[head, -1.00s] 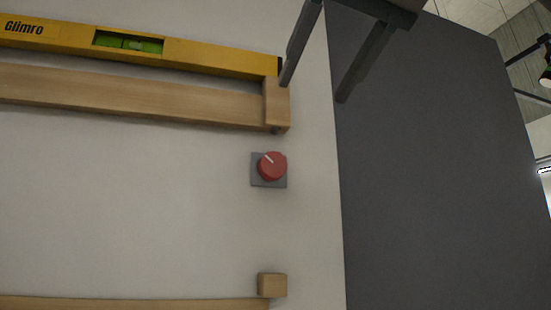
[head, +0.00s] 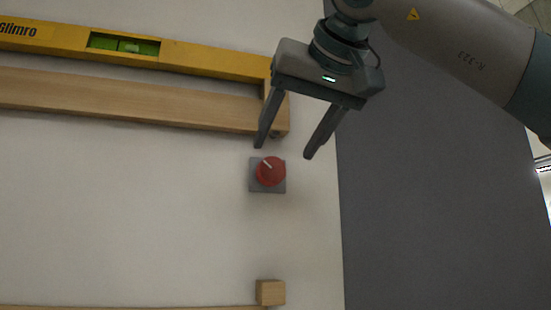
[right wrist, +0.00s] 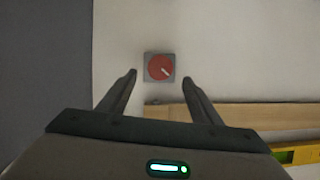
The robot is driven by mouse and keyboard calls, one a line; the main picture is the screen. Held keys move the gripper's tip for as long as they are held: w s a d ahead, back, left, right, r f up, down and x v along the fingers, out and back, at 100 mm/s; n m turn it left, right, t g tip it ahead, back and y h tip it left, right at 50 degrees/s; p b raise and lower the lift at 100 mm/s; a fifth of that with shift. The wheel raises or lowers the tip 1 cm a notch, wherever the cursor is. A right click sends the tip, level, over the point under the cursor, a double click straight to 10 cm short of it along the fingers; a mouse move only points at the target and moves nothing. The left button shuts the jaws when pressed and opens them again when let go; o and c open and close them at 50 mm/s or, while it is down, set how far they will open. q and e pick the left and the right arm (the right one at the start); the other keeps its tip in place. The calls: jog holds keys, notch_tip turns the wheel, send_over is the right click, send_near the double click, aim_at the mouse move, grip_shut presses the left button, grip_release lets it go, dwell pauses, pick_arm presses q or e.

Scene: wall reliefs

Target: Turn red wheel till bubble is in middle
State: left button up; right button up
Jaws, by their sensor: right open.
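The red wheel (head: 271,171) with a white pointer mark sits on a grey square plate (head: 254,187) on the pale wall. In the right wrist view the red wheel (right wrist: 160,67) shows beyond and between the fingertips. The yellow level (head: 210,57) tilts down to the right, and its green vial (head: 124,44) holds a bubble that looks near the middle, though its exact place is too small to tell. My right gripper (head: 284,151) is open and empty, just above the wheel in the head view and apart from it. My left gripper is not in view.
A wooden shelf (head: 130,99) with an end block lies under the level, close to my right fingers. A small wooden block (head: 270,292) sits below the wheel. A dark grey panel (head: 430,210) stands at the right. The wall left of the wheel is clear.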

aim_at(274, 167)
jog(key=p+x, duration=0.1)
jog(key=x, duration=0.5)
jog(key=shift+w+f, duration=0.1)
jog(key=shift+w, duration=0.15)
jog(key=c, duration=1.1)
